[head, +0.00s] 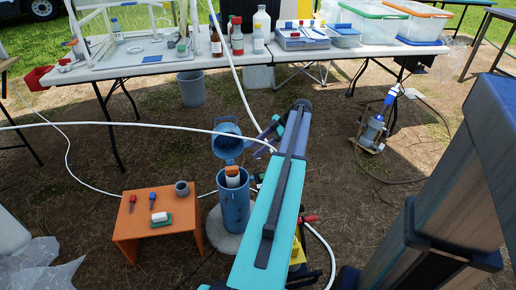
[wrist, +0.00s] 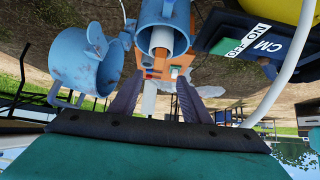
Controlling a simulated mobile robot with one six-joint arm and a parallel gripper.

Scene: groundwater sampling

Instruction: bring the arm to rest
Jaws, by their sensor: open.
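My gripper (wrist: 160,108) is open in the wrist view, its two dark fingers apart with nothing held between them. In the head view my turquoise arm reaches up from the bottom edge, and its end is partly hidden behind the arm links. The blue well casing (head: 236,212) stands left of my arm with its lid (head: 228,150) swung open. A white pipe with an orange top (head: 232,171) stands inside it. In the wrist view the casing (wrist: 163,14) and the open lid (wrist: 88,62) appear beyond the fingers, the lid to the left.
An orange stool (head: 128,247) left of the casing holds small tools and a grey cup. A long white table (head: 160,65) with bottles and bins crosses the back. White tubing (head: 120,126) runs across near my arm. A grey-blue device (head: 370,130) stands at right.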

